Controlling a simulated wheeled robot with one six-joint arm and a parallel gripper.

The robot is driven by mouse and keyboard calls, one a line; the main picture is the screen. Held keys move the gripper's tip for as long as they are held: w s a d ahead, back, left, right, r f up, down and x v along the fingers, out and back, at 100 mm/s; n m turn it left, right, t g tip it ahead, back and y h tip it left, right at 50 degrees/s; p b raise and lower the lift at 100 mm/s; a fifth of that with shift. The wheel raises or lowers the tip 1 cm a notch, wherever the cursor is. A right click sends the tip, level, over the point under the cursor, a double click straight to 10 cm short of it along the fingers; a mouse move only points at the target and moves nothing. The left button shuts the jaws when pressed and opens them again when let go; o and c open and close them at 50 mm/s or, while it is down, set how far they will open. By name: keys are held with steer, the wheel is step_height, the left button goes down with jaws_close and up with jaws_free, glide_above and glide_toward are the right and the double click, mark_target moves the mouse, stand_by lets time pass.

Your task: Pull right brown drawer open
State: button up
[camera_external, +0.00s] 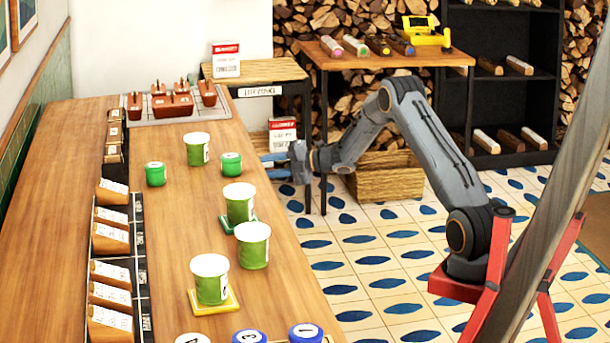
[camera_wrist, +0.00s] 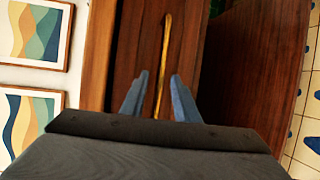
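A brown wooden drawer front (camera_wrist: 138,45) fills the middle of the wrist view. A long thin brass handle (camera_wrist: 165,50) runs up and down it in that view. My gripper (camera_wrist: 160,90) is open, with one grey-blue finger on each side of the handle's lower end. I cannot tell whether the fingers touch the handle or how deep they reach around it. In the external view my gripper (camera_external: 268,166) is at the right side of the wooden counter (camera_external: 165,215), near its far end. The drawer front cannot be made out there.
Green cups (camera_external: 253,245) with white tops and small green tubs (camera_external: 231,164) stand on the counter. A rack of brown packets (camera_external: 110,240) lines its left side. A side table (camera_external: 350,60) and black shelf (camera_external: 515,80) stand behind my arm. Tiled floor (camera_external: 375,265) lies open right of the counter.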

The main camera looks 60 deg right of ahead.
steer(key=shift+w+a+f, duration=0.1)
steer(key=shift+w+a, duration=0.15)
steer(key=shift+w, duration=0.3)
jaws_close()
steer(key=s+d+p, duration=0.3)
steer(key=s+d, duration=2.1)
steer(key=shift+s+d, duration=0.15)
jaws_free()
